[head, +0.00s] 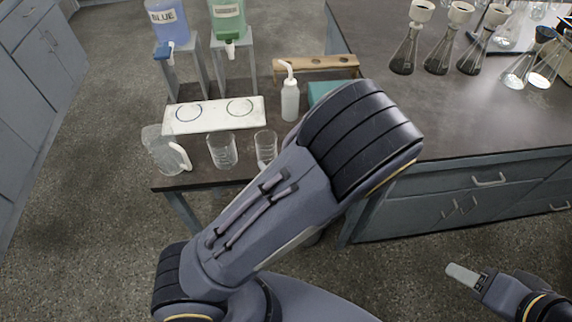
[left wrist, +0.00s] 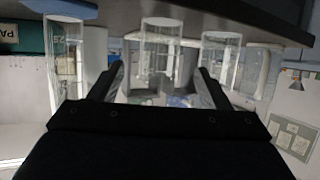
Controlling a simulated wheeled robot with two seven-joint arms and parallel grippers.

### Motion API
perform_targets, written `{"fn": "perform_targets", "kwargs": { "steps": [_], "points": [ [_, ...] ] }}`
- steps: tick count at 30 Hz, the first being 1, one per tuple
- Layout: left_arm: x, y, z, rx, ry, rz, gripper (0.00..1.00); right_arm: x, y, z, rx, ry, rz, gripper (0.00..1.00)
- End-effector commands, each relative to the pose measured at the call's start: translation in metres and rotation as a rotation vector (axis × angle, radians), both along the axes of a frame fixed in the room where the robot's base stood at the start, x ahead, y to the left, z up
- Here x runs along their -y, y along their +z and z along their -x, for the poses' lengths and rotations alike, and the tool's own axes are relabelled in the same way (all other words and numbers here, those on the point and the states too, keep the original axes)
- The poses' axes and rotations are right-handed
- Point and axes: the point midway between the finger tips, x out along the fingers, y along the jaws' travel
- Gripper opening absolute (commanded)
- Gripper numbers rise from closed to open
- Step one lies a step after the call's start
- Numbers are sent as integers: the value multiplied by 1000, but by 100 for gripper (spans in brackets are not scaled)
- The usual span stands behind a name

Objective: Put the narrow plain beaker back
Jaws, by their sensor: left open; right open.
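Three clear glass vessels stand upright near the front of the dark table in the head view. They are a jug with a white handle (head: 166,152), a wider beaker (head: 222,151) and a narrower beaker (head: 265,146), partly covered by my left arm. I cannot tell which glass is plain. In the left wrist view, which looks upside down, my left gripper (left wrist: 160,88) is open, with a clear glass (left wrist: 161,45) seen between its fingers. Contact is not visible. My left gripper is hidden behind my arm in the head view. My right gripper (head: 463,276) is open and empty over the floor.
A white plate (head: 213,104) with two ring marks lies behind the glasses, below blue (head: 168,20) and green (head: 228,18) liquid containers on stands. A white squeeze bottle (head: 290,98) and a wooden rack (head: 315,64) are nearby. Several flasks (head: 438,55) stand on the right bench.

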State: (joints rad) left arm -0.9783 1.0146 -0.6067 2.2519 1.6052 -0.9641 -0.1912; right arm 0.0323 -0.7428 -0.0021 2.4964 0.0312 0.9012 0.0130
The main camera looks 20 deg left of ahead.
Motion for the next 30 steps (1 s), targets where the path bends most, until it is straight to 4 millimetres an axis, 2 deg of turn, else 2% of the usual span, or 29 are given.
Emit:
{"fn": "perform_targets", "kwargs": {
  "steps": [1,6,11,14,17,20,23,26,27,30],
  "points": [
    [8,5,5,2,-5,1,71,0,2,0,0,0,0,52],
    [25,13,17,1,-3,1,71,0,3,0,0,0,0,52],
    [33,12,18,-14,-19,64,71,0,3,0,0,0,0,52],
    [44,5,7,-47,-78,238,71,0,3,0,0,0,0,52],
    [67,6,-7,-76,-194,503,71,0,3,0,0,0,0,52],
    [90,29,-15,-85,-352,757,71,0,3,0,0,0,0,52],
    [104,67,-12,-81,-530,939,71,0,3,0,0,0,0,52],
    [105,107,7,-84,-714,1035,71,0,3,0,0,0,0,52],
    [103,122,18,-90,-786,1048,71,0,3,0,0,0,0,52],
    [89,149,54,-131,-937,1021,71,0,3,0,0,0,0,52]
  ]
}}
